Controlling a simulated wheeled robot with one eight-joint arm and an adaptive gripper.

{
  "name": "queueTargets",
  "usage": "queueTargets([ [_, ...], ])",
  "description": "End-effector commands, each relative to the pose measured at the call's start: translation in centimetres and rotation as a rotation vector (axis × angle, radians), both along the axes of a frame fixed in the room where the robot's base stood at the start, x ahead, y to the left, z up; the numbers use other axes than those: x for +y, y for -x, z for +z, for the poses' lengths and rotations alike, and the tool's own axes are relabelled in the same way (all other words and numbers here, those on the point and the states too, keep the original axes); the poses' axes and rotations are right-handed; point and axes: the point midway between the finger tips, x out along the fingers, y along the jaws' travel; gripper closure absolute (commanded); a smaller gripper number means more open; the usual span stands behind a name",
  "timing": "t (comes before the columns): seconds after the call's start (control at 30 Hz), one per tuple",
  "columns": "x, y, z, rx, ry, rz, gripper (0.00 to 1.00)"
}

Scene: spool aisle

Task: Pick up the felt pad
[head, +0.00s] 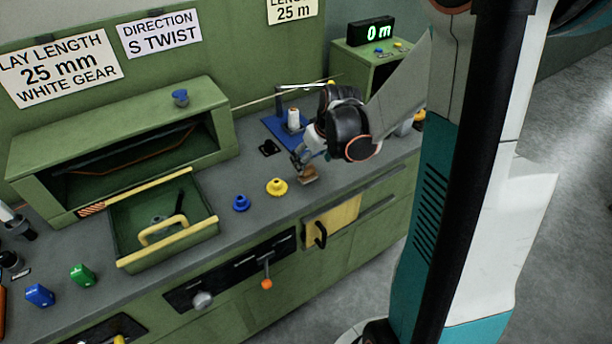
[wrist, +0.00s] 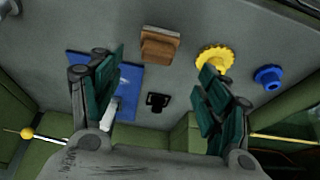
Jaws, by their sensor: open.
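A small brown block, which looks like the felt pad (head: 308,174), lies on the grey counter near its front edge. My gripper (head: 304,160) is over the counter close to the pad. In the wrist view my gripper (wrist: 162,68) is open, with its dark green finger pads wide apart and nothing between them. Whether a finger touches the pad cannot be told.
A yellow gear (head: 277,186) and a blue knob (head: 241,203) stand left of the pad. A blue plate (wrist: 128,88) with a white spool and a black bracket (wrist: 157,102) are close by. An open green drawer (head: 206,222) is further left.

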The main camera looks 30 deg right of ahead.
Motion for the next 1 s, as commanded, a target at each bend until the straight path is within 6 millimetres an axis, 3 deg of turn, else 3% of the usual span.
queueTargets([
  [0.1,0.0,-0.6,-1.6,0.0,0.0,0.001,0.3],
  [0.37,0.0,-1.1,-2.6,0.0,0.0,0.001,0.3],
  [0.7,-0.3,-2.8,-6.7,-0.001,0.0,0.001,0.3],
  [0.93,-0.3,-2.9,-6.8,-0.001,0.0,0.001,0.3],
  [0.97,-0.3,-2.9,-6.8,-0.001,0.0,0.001,0.32],
  [1.0,-0.3,-2.9,-6.8,-0.001,0.0,0.001,0.41],
])
